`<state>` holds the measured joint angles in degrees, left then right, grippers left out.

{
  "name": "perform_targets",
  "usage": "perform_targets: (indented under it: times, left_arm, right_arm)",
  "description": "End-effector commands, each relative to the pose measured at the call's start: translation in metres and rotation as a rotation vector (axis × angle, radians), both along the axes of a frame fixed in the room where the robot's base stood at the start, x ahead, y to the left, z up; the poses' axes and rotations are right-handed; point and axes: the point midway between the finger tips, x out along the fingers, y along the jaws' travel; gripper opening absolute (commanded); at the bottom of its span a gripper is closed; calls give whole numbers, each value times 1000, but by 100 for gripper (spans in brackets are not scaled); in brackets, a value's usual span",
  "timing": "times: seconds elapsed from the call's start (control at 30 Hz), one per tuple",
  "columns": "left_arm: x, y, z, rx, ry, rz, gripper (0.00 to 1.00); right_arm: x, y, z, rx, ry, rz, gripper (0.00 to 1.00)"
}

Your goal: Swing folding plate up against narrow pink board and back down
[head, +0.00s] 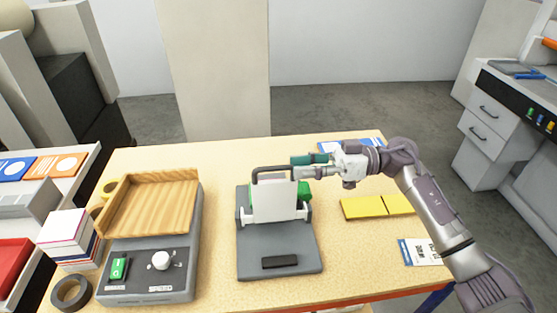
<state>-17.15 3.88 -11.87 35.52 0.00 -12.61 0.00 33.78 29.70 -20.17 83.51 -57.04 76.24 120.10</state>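The folding plate (274,205) is a pale panel standing about upright on a grey base (278,244), with a dark looped handle (272,169) at its top. A narrow pinkish strip (262,181) shows behind its upper edge, probably the pink board, mostly hidden. Green parts (304,194) show at the plate's right side. My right gripper (302,167) comes in from the right, with teal pads. Its fingers lie close together at the handle's right corner and appear shut on it; the exact contact is partly hidden. My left gripper is not in view.
A grey machine (148,270) with a wooden tray (150,205), knob and green switch stands at left. A tape roll (71,291) and stacked cards (64,226) are beside it.

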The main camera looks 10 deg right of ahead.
Motion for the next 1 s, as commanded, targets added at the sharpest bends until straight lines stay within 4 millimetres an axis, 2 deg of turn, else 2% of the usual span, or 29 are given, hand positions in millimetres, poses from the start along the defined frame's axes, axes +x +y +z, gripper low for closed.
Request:
perform_targets:
  times: [0.1,0.3,0.67,0.77,0.9,1.0]
  left_arm:
    - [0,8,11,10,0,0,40]
    - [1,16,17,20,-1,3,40]
    - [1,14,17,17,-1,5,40]
    - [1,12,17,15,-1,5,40]
    - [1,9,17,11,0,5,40]
    - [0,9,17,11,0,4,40]
  right_arm:
    - [-1,23,3,2,1,2,38]
    - [0,45,1,1,1,1,38]
    - [0,51,-1,-1,1,-1,38]
    - [0,50,-1,-1,1,-1,25]
    - [0,50,-1,-1,1,-1,2]
    - [0,50,-1,-1,1,-1,0]
